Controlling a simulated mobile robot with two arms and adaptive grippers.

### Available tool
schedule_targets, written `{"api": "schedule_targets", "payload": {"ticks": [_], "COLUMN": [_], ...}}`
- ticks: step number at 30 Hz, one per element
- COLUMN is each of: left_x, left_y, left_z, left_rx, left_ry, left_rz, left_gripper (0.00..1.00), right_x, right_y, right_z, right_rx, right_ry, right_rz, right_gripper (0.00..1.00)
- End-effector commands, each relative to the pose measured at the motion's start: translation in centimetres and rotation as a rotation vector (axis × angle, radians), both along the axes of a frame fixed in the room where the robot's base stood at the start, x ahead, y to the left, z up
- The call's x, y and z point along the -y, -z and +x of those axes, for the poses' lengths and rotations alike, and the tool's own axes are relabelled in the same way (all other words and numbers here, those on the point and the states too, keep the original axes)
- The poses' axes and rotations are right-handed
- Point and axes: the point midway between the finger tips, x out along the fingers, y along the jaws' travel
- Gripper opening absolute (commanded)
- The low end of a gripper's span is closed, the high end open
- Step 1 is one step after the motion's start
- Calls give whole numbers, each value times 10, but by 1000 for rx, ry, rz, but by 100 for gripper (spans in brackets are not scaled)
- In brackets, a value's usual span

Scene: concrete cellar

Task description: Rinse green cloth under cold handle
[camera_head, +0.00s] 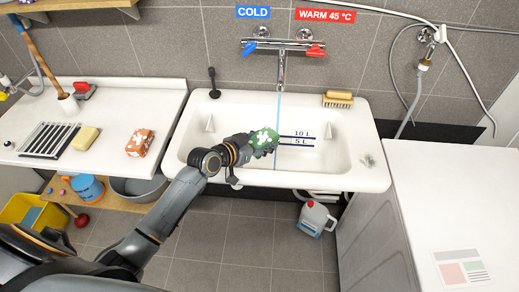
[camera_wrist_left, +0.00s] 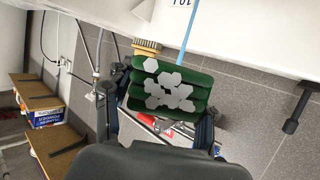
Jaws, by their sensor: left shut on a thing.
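The green cloth (camera_head: 264,138) with white hexagon patches is folded or bunched in my left gripper (camera_head: 252,144), over the sink basin (camera_head: 212,150). My left gripper is shut on it; the cloth also fills the middle of the left wrist view (camera_wrist_left: 170,88). A thin blue water stream (camera_head: 278,112) falls from the spout (camera_head: 282,82) by the cloth's right edge; I cannot tell if it touches. The blue cold handle (camera_head: 249,49) sits at the mixer's left, under the COLD sign (camera_head: 253,12). The red warm handle (camera_head: 316,51) sits at its right. My right gripper is not in view.
A brush (camera_head: 338,99) lies on the sink's back right rim. An orange patterned cloth (camera_head: 140,142) and a yellow soap bar (camera_head: 85,138) lie on the left counter. A white-topped unit (camera_head: 450,200) stands at the right. A canister (camera_head: 315,218) stands on the floor below.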

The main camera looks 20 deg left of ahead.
Motion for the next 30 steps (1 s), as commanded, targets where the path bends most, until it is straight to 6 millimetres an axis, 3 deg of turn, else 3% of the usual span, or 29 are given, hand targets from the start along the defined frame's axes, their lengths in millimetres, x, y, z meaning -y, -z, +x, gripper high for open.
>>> {"api": "schedule_targets", "payload": {"ticks": [21, 30], "left_x": [-5, -6], "left_y": [17, 19], "left_z": [71, 92], "left_rx": [3, 1], "left_ry": [1, 0], "left_rz": [1, 0], "left_gripper": [29, 29], "right_x": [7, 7], "right_y": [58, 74], "right_z": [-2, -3], "right_rx": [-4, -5], "right_ry": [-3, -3], "right_rz": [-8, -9], "right_gripper": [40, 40]}}
